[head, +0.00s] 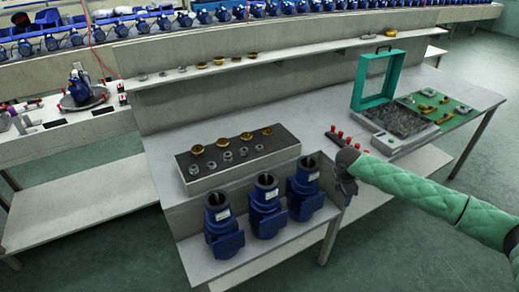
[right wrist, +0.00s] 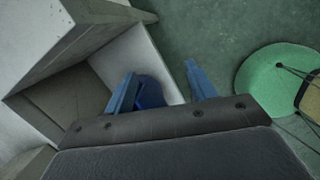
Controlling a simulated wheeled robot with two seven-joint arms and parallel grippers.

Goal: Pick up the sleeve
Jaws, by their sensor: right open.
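A block with a dark top (head: 213,161) stands on the bench and holds a row of brass flanged parts (head: 246,136) and a row of small grey metal parts (head: 227,156). Which of these is the sleeve I cannot tell. My right gripper (head: 345,188) is at the right end of the bench's low front shelf, right of the rightmost blue pump body (head: 305,187) and well away from the block. In the right wrist view the gripper (right wrist: 160,75) has its blue fingers apart. Part of a blue thing (right wrist: 150,93) shows beyond them; contact cannot be told. My left gripper is out of view.
Two more blue pump bodies (head: 266,205) stand on the front shelf. A green open case (head: 377,85) and a green mat (head: 440,108) with parts lie at the bench's right. Red-topped pieces (head: 338,137) stand near the case. The bench between block and case is mostly clear.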

